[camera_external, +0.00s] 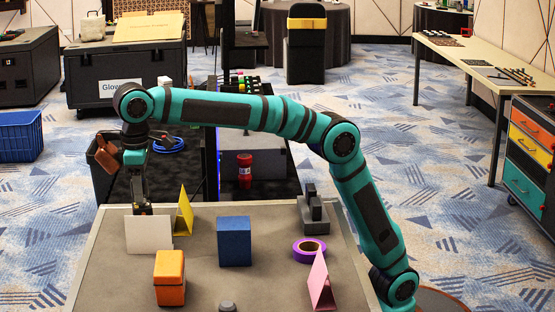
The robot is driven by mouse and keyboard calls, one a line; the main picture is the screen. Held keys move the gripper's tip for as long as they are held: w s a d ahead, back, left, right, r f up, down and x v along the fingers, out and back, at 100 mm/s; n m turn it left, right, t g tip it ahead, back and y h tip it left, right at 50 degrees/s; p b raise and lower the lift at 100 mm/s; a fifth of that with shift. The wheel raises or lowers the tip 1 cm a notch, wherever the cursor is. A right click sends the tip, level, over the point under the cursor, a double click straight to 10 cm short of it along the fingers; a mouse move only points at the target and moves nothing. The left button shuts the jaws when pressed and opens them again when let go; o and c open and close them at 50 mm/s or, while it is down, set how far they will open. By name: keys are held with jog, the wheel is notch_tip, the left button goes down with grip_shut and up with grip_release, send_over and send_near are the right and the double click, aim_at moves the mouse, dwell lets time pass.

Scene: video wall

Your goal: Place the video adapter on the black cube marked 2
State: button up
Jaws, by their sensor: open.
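My gripper (141,208) points down at the left back of the grey table (270,285), just behind the upper edge of a white card (148,236). Its fingertips are small and partly hidden by the card, and I see nothing held. I cannot make out a video adapter for certain; a small dark grey device (313,214) stands at the table's back right. A dark box (35,66) at the far left carries a small mark that I cannot read. No black cube with a clear 2 shows.
On the table are a yellow tent card (184,213), blue box (234,242), orange box (170,279), purple tape roll (303,252) and pink tent card (321,287). A black case (120,85) stands behind. A blue crate (20,135) is at left.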

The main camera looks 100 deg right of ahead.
notch_tip(320, 180, up, 7)
jog(key=shift+f, duration=0.15)
dwell(0.4)
jog(key=shift+s+d+r, duration=0.1)
jog(key=shift+d+r, duration=0.1)
jog(key=shift+r, duration=0.1)
jog(key=s+d+r+t+y, duration=0.3)
jog(key=s+d+t, duration=0.5)
jog(key=s+d, duration=0.85)
jog(key=s+d+f+t+h, duration=0.1)
jog(key=s+d+f+t, duration=0.2)
jog(key=s, duration=0.5)
jog(key=s+d+f+t+h, duration=0.1)
jog(key=s+d+f+t, duration=0.2)
jog(key=s, duration=0.5)
jog(key=s+d+f+t+h, duration=0.1)
jog(key=s+d+f+t, duration=0.2)
jog(key=s, duration=0.6)
notch_tip(320, 180, down, 3)
jog(key=shift+d+f, duration=0.1)
jog(key=shift+d, duration=0.95)
jog(key=shift+s, duration=0.1)
